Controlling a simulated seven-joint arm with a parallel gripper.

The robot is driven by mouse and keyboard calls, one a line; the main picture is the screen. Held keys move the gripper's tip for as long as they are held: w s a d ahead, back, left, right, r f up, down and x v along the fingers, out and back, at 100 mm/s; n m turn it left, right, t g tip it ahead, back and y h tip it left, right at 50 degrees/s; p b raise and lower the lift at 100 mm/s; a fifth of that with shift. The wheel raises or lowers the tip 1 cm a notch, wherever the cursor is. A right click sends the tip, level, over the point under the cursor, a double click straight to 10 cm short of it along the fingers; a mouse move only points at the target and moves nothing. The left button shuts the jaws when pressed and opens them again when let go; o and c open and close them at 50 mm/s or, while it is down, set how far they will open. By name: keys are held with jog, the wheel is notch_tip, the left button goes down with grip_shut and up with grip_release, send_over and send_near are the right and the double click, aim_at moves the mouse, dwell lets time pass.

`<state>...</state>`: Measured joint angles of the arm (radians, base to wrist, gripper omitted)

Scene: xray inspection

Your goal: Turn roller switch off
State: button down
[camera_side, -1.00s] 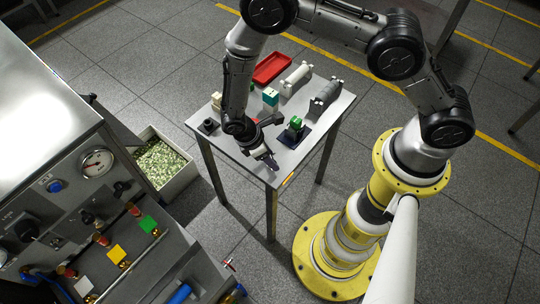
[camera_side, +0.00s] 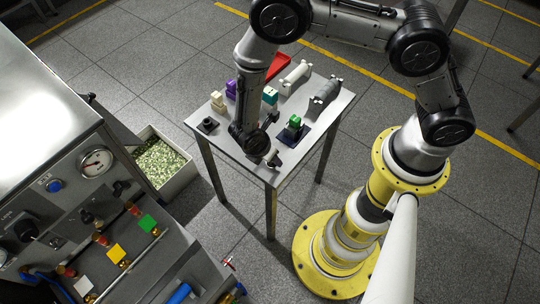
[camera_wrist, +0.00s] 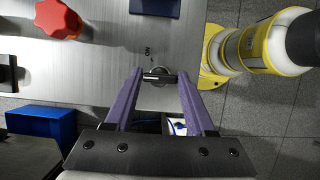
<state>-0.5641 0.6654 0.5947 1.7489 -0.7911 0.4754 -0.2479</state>
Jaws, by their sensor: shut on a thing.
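The roller switch (camera_wrist: 161,70) is a small round metal knob with a bar across it, near the edge of the grey table top. The word ON is printed just beyond it in the wrist view. My gripper (camera_wrist: 158,75) has its two purple fingers around the knob's bar, one on each side, and is shut on it. In the side view my gripper (camera_side: 273,160) is low at the table's near corner. There the arm and gripper hide the switch, and I cannot tell its setting.
On the table (camera_side: 260,172) stand a green block (camera_side: 294,121) on a dark blue pad, grey cylindrical parts (camera_side: 324,95), a teal block (camera_side: 270,96), a purple block (camera_side: 231,88) and a black square part (camera_side: 208,125). A control panel (camera_side: 75,215) and a filled bin (camera_side: 160,165) are at left.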

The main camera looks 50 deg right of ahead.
dwell(0.3)
jog(key=shift+c, duration=1.2)
grip_release()
jog(key=v, duration=1.4)
